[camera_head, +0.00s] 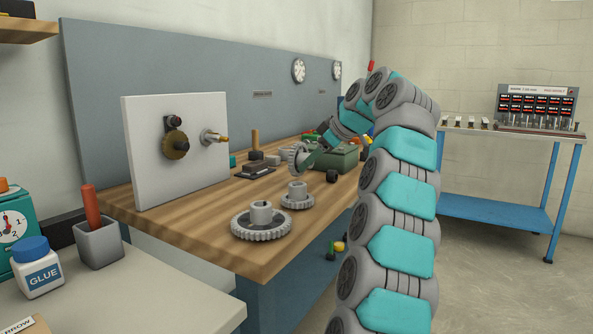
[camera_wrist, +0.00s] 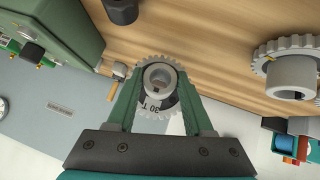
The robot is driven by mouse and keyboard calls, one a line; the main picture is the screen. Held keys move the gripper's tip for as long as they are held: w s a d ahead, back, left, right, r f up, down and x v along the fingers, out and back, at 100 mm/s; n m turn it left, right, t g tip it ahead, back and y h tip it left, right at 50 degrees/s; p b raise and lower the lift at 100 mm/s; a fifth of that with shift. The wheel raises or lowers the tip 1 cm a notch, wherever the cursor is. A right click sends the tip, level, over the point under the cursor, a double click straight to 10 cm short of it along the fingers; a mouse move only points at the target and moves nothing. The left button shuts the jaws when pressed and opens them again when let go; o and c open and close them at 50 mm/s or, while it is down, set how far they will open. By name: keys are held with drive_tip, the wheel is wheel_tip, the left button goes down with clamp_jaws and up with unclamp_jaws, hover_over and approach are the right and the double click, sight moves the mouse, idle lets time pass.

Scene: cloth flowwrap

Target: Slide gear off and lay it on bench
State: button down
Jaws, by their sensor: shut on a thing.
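My gripper (camera_head: 312,158) is shut on a grey gear (camera_head: 297,158) and holds it above the wooden bench (camera_head: 170,220). In the wrist view the gear (camera_wrist: 158,76) sits between the two green fingers, its round hub facing the camera and "30 T" marked on it. The gear is clear of the white upright panel (camera_head: 150,120), well to its right in the head view. The panel carries a shaft with a brass tip (camera_head: 221,140), which has no gear on it, and a bronze gear (camera_head: 176,146) on another mount.
A large grey gear (camera_head: 248,228) and a smaller one (camera_head: 297,203) lie on the bench front. A green box (camera_head: 340,158), a dark cylinder (camera_head: 332,176) and a dark block with a wooden handle (camera_head: 255,142) stand farther back. Bare wood shows left of the large gear.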

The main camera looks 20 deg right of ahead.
drive_tip(key=shift+f, duration=0.15)
drive_tip(key=shift+f+b, duration=0.35)
drive_tip(key=shift+b, duration=0.2)
drive_tip(key=shift+f+b, duration=0.5)
drive_tip(key=shift+f, duration=0.05)
drive_tip(key=shift+c, duration=1)
unclamp_jaws()
drive_tip(key=shift+s+r, duration=0.1)
drive_tip(key=p+v, duration=0.2)
drive_tip(key=v, duration=0.5)
drive_tip(key=shift+s+r, duration=0.2)
drive_tip(key=shift+r, duration=0.05)
